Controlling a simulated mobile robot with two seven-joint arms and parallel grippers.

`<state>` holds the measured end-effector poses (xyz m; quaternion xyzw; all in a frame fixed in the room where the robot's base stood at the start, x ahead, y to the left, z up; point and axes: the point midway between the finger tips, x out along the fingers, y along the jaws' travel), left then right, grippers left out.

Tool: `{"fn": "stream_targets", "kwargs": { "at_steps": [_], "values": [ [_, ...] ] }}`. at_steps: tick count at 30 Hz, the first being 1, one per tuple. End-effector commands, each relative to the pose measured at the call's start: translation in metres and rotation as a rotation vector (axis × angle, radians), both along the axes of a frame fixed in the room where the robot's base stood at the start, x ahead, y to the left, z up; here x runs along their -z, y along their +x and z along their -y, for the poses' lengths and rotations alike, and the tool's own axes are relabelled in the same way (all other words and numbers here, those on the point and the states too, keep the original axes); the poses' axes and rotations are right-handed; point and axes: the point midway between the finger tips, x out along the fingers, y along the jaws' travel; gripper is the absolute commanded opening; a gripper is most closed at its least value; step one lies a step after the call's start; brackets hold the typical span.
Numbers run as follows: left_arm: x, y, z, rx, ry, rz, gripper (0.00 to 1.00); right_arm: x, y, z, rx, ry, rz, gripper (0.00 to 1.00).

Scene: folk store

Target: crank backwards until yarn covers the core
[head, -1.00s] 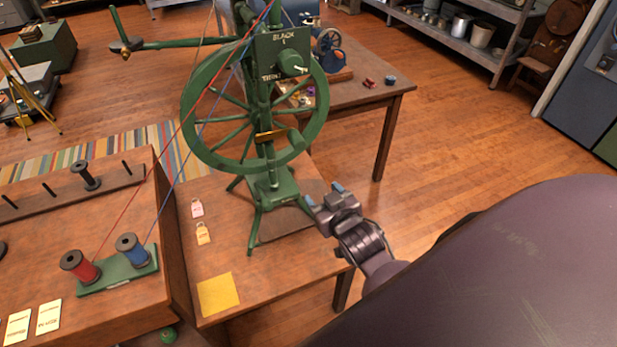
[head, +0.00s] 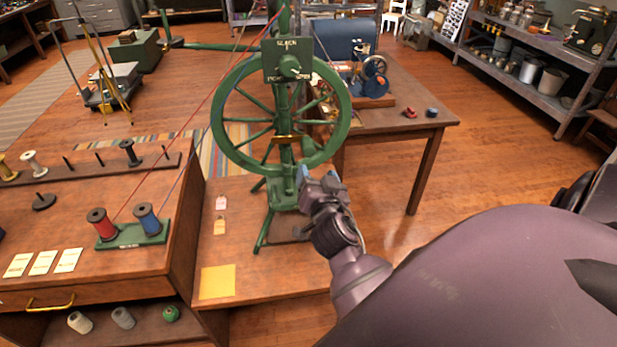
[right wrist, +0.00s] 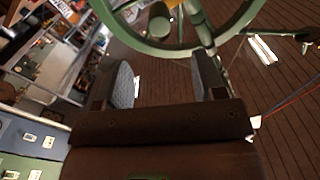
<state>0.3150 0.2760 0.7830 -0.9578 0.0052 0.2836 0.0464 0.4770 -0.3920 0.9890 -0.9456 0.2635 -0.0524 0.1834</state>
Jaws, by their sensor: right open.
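A green spinning wheel (head: 228,146) stands on a low wooden table, with a dark sign plate (head: 287,60) and a small crank knob (head: 290,66) at its top. Red yarn (head: 190,122) and blue yarn run up to it from a red spool (head: 103,225) and a blue spool (head: 148,220) on a green base. My right gripper (head: 321,176) is open and empty, near the wheel's lower right rim. In the right wrist view, my open fingers (right wrist: 163,82) point toward the green wheel rim (right wrist: 185,50). The yarn core cannot be made out. My left gripper is out of view.
A yellow square (head: 217,281) and two small tags lie on the wheel's table. Another table (head: 400,112) behind holds a small blue-wheeled machine (head: 372,78). A spool bench (head: 100,270) stands at left. Open floor lies to the right.

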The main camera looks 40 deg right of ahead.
Motion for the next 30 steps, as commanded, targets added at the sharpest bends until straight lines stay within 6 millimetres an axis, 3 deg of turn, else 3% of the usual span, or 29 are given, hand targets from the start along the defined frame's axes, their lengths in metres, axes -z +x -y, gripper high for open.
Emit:
{"fn": "stream_targets", "kwargs": {
  "at_steps": [3, 11, 30],
  "values": [
    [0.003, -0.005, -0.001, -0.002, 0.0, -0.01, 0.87, 0.0, -0.001, 0.001, 0.007, 0.074, 0.048, 0.64],
    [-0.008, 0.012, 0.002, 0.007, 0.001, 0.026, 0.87, 0.0, 0.004, 0.004, 0.006, 0.121, 0.076, 0.64],
    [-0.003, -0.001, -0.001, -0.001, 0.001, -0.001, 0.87, 0.0, 0.055, 0.035, 0.006, 0.12, 0.075, 0.64]
  ]
}}
